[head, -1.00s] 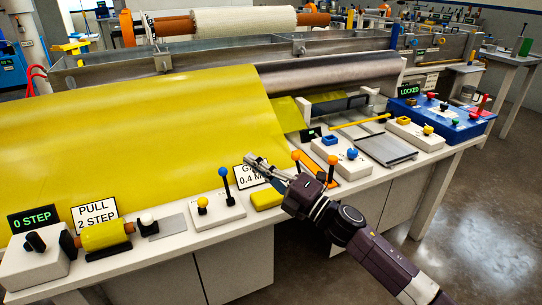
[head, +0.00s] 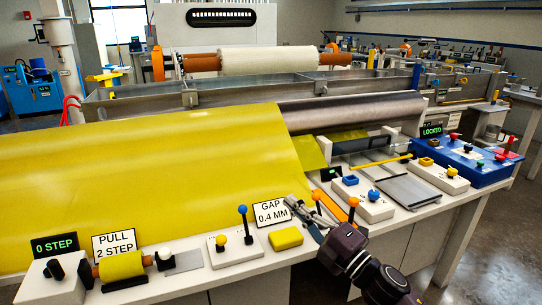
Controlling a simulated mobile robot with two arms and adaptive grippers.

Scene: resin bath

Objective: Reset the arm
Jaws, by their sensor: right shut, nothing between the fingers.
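My right arm comes in from the lower right. Its gripper (head: 306,214) is shut and empty, above the bench front between the "GAP 0.4 MM" sign (head: 272,212) and the orange-knobbed levers (head: 353,203). It overlaps one lever in the picture, and I cannot tell if it touches. My left arm is out of view.
A yellow sheet (head: 150,180) drapes over the bath's left part. A yellow block (head: 286,238), a blue-knobbed lever (head: 243,212) and a yellow roll (head: 121,266) line the front edge. A blue control box (head: 470,165) with a "LOCKED" display stands right. Open floor lies at lower right.

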